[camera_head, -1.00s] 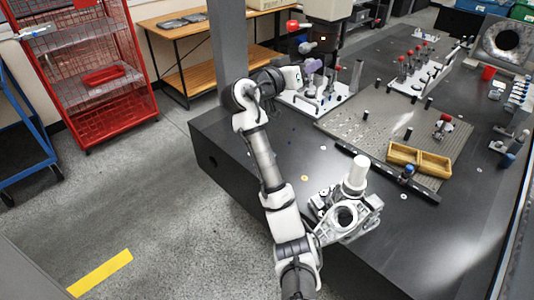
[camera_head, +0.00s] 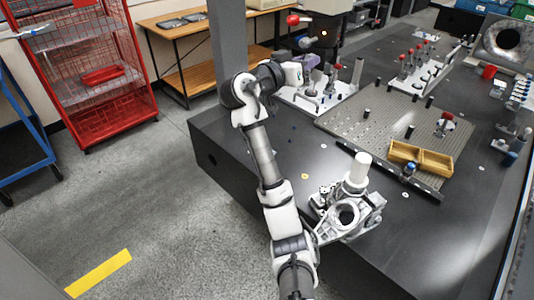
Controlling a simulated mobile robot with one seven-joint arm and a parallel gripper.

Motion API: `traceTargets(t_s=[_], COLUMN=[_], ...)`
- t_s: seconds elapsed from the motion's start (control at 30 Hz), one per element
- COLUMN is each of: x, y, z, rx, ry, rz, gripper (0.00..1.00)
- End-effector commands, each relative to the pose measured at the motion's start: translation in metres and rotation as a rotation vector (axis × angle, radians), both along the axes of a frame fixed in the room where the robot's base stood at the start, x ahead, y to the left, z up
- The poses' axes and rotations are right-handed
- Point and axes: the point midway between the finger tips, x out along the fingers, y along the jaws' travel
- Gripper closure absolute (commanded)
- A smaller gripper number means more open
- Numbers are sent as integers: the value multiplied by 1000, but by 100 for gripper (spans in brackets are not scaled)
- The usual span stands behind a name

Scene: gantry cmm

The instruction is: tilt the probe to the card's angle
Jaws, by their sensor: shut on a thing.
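My gripper (camera_head: 308,66) is at the far left end of the dark table, just below the gantry's dark head (camera_head: 325,28). It is shut on a small part there, which I take to be the probe. Its fingers and the held part are small and overlap, so the exact grip and the tilt angle are unclear. I cannot make out the card.
A grey pillar (camera_head: 228,40) stands close left. A metal casting (camera_head: 348,213) sits near my arm.

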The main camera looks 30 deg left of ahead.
Motion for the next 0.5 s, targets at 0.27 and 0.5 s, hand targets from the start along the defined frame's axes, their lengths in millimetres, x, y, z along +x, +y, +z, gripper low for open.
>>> traceTargets(t_s=[0.27, 0.5], x=[0, 0], y=[1, 0], z=[-2, -2], rx=[83, 155], ry=[-29, -55], rz=[1, 0], gripper=[90, 90])
